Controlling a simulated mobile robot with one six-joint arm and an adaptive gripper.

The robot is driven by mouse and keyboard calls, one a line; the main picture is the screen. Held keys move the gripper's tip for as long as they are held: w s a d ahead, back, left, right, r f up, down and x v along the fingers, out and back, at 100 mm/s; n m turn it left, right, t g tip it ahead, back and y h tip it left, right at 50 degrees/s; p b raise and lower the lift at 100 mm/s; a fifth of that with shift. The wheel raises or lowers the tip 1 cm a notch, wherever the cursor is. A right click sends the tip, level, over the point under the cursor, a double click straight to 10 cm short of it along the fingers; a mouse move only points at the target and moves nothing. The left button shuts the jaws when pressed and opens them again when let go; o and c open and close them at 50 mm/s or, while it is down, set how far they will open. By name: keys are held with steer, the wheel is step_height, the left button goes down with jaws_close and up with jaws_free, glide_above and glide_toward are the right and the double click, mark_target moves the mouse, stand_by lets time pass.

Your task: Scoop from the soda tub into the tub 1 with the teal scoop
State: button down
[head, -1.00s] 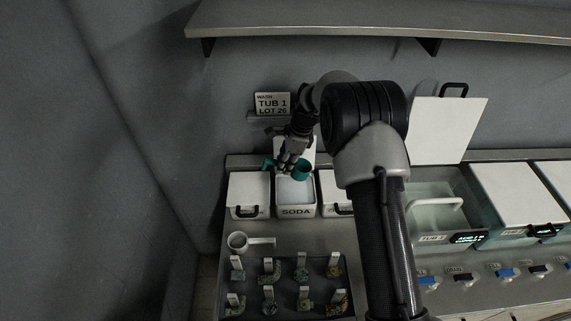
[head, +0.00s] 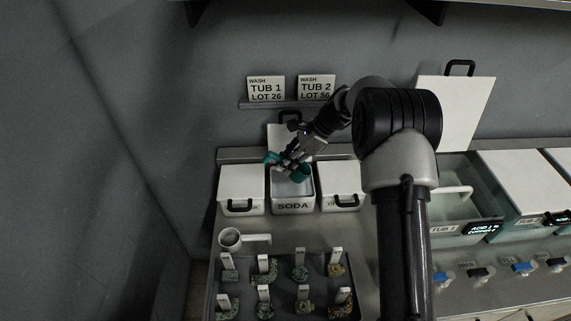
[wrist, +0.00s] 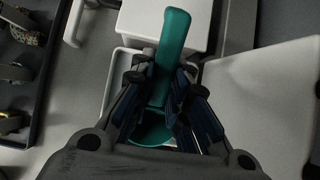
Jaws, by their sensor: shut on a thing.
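The teal scoop (head: 301,173) is held by my gripper (head: 285,163) over the open soda tub (head: 292,207). In the wrist view my gripper (wrist: 163,95) is shut on the scoop's handle (wrist: 173,45), and the bowl (wrist: 152,130) shows partly below the fingers. The soda tub holds pale contents, and its lid (head: 283,136) stands up behind it. I cannot tell whether the bowl touches the contents or holds any. Tub 1 (head: 445,229) is open on the right, with clear liquid and a white handle inside; its white lid (head: 455,110) stands raised behind it.
Closed white tubs (head: 241,186) and (head: 340,182) flank the soda tub. A white mug-like ladle (head: 230,239) and a tray (head: 327,258) of labelled pieces lie in front. Closed tub 2 (head: 520,190) is right of tub 1.

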mark_target(268, 153)
step_height(268, 153, down, 7)
steer(key=b, duration=0.2)
steer(key=shift+b, duration=0.4)
steer(key=shift+r+p, duration=0.3)
steer(key=shift+p, duration=1.5)
steer(key=shift+a+r+p, duration=0.1)
steer(key=shift+r+p, duration=1.8)
steer(key=shift+r, duration=1.5)
steer(key=a+r+h+p, duration=0.1)
steer(key=p, duration=0.1)
steer(key=a+h+p, duration=0.1)
steer(key=p, duration=0.2)
steer(key=a+r+h+p, duration=0.1)
steer(key=a+p, duration=0.1)
steer(key=shift+r+h, duration=0.3)
steer(key=shift+a+r+h+p, duration=0.3)
steer(key=shift+a+h+p, duration=0.3)
steer(key=shift+p, duration=0.6)
